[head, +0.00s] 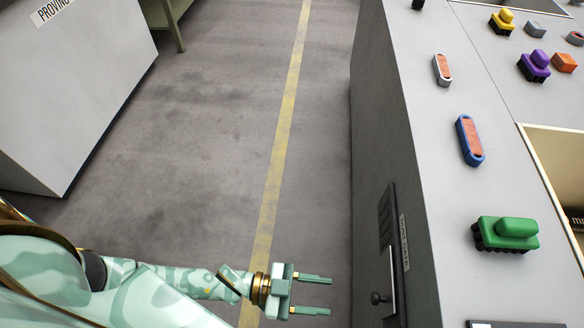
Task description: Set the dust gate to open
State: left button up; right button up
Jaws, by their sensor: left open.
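The dust gate appears to be the fitting low on the side of the grey cabinet at the right. It has a dark slotted plate (386,216), a pale vertical plate (392,277) below it, and a small black knob (379,298). A small label (405,243) beside it is hard to read. My left gripper (329,296) is open and empty, with its two pale green fingers pointing right towards the knob. A gap shows between the fingertips and the knob. My right gripper is out of view.
The cabinet top (440,180) holds brushes, including a green one (507,233) and a purple one (535,66), and a blue-rimmed red block (470,140). A grey cabinet (70,90) stands at the left. The floor between, with a yellow line (284,120), is clear.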

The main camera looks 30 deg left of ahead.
pick_arm(q)
jog(key=v, duration=0.5)
jog(key=shift+s+a, duration=0.2)
jog(key=shift+a, duration=0.15)
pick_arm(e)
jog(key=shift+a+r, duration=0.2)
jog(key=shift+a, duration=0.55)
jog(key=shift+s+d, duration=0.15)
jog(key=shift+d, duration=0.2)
